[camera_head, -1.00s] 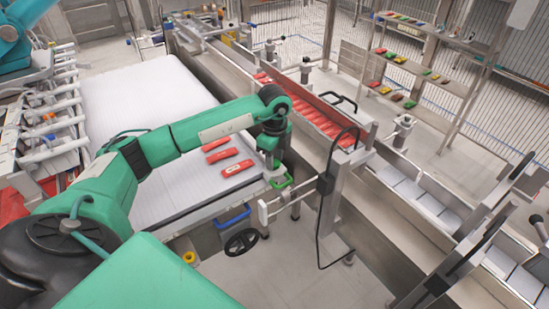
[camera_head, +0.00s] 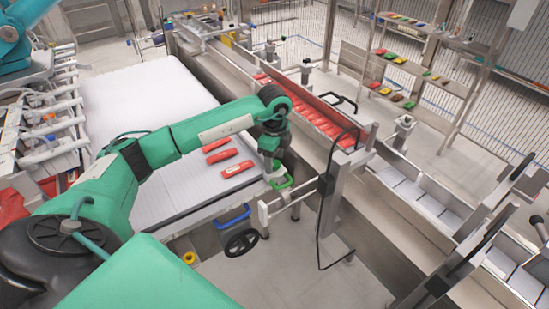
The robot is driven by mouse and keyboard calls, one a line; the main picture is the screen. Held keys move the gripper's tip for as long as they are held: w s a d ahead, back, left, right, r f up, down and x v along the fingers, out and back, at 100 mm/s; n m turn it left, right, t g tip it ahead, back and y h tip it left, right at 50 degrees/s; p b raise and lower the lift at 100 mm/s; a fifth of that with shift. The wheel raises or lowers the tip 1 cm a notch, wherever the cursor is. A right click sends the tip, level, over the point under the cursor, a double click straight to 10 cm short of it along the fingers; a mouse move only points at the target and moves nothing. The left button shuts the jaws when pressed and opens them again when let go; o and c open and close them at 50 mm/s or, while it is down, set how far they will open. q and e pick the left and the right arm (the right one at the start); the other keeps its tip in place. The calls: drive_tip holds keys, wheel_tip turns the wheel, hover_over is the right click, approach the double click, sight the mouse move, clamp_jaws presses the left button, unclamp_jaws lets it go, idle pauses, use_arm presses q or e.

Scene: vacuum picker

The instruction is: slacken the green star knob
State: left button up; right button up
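A bright green part (camera_head: 282,183) shows just below and beside the gripper. It looks like a curved, loop-like piece, and I cannot make out a star shape. I cannot tell whether the gripper touches it. My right gripper is not in view.
Red packs (camera_head: 236,168) lie on the white table (camera_head: 150,95) beside my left forearm. A metal rail with a black-cabled post (camera_head: 340,190) stands close to the gripper's right.

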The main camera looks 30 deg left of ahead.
sight(274, 163)
use_arm(q)
wheel_tip(274, 163, up, 14)
drive_tip(key=b, duration=0.2)
idle(0.5)
drive_tip(key=shift+s+f, duration=0.1)
drive_tip(key=shift+f, duration=0.1)
idle(0.3)
